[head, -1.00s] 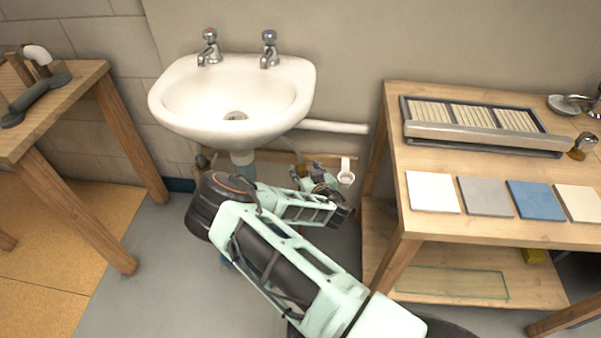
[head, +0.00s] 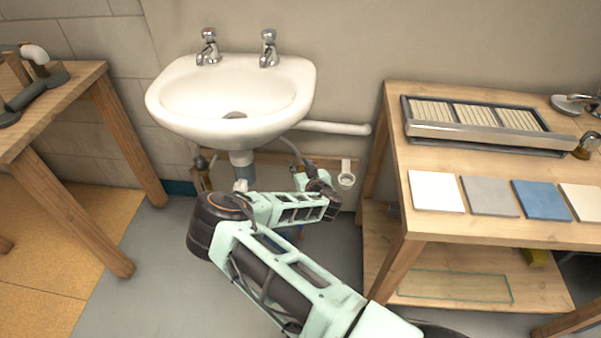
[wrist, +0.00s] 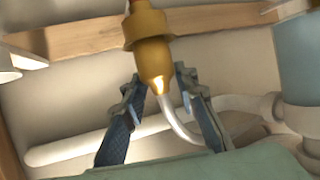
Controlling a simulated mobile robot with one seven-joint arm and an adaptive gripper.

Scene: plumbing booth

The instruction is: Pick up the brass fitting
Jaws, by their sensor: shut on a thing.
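The brass fitting (wrist: 152,52) is a gold-coloured collar and tapering body in the upper middle of the wrist view. A pale curved hose comes out of its narrow end. My gripper (wrist: 158,77) has one finger on each side of the lower part of the fitting and is shut on it. In the head view my gripper (head: 312,182) is under the right side of the basin, in front of the wooden rail. The fitting is too small and covered there to make out clearly.
The white basin (head: 232,97) hangs above my gripper, with its grey-blue drain pipe (head: 242,166) to the left. A white pipe (head: 335,128) runs right along the wall. A wooden bench (head: 480,228) stands further right.

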